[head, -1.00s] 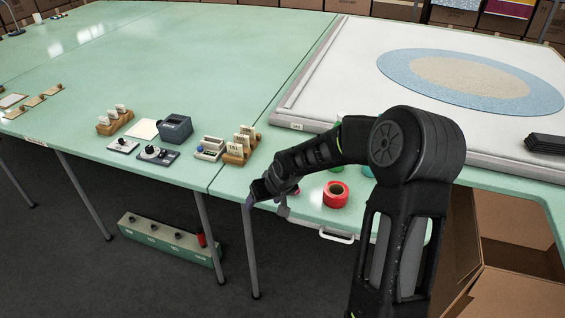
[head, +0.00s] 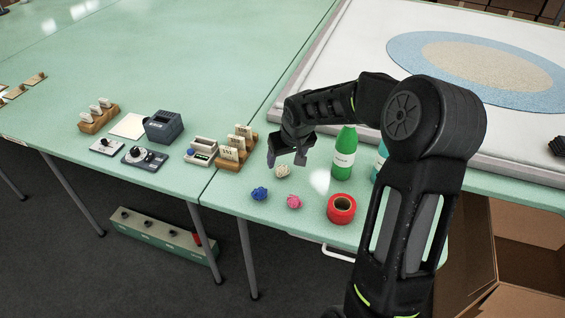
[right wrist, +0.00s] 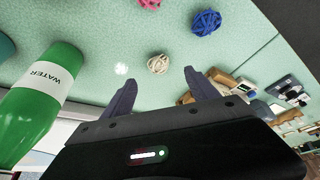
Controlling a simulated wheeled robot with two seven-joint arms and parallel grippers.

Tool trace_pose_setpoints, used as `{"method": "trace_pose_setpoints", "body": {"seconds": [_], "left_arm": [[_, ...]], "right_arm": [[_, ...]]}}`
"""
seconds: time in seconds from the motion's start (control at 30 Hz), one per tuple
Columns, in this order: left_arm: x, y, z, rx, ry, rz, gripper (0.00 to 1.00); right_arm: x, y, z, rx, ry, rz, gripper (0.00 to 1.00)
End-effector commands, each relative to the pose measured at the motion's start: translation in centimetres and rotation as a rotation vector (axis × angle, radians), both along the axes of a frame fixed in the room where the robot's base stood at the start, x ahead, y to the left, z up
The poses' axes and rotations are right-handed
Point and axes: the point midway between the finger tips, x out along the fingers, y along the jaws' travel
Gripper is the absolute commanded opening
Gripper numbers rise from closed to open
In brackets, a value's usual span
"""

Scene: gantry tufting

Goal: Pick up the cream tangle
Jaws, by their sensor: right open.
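The cream tangle (head: 282,170), a small ball of yarn, sits on the green table just below my right gripper in the head view. It also shows in the right wrist view (right wrist: 158,64), beyond the fingertips and roughly between them. My right gripper (head: 287,158) is open and empty above the table; its two fingers show in the right wrist view (right wrist: 157,78). A blue tangle (head: 260,193) and a pink tangle (head: 294,201) lie nearer the table's front edge. My left gripper is not in view.
A green water bottle (head: 344,155) stands right of the cream tangle. A red tape roll (head: 341,209) lies near the front edge. A wooden card holder (head: 236,146) and a grey device (head: 163,126) stand to the left. A white framed board (head: 350,60) lies behind.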

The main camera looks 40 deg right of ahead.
Motion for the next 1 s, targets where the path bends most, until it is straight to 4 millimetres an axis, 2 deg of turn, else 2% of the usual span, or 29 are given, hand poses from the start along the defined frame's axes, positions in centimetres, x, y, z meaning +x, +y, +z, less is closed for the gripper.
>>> {"method": "trace_pose_setpoints", "body": {"seconds": [0.27, 0.53, 0.87, 1.0], "left_arm": [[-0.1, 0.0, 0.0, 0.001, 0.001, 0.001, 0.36], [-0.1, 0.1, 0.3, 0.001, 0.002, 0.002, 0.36], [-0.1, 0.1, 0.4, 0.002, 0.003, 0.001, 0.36], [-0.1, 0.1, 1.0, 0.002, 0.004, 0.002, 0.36]], "right_arm": [[0.0, 0.0, -0.1, 0.0, 0.001, 0.0, 0.68], [0.9, -0.3, -2.3, 0.001, 0.002, 0.0, 0.68], [1.0, -0.3, -2.6, 0.001, 0.001, 0.0, 0.68], [1.5, -0.6, -3.7, 0.002, 0.004, 0.001, 0.68]]}}
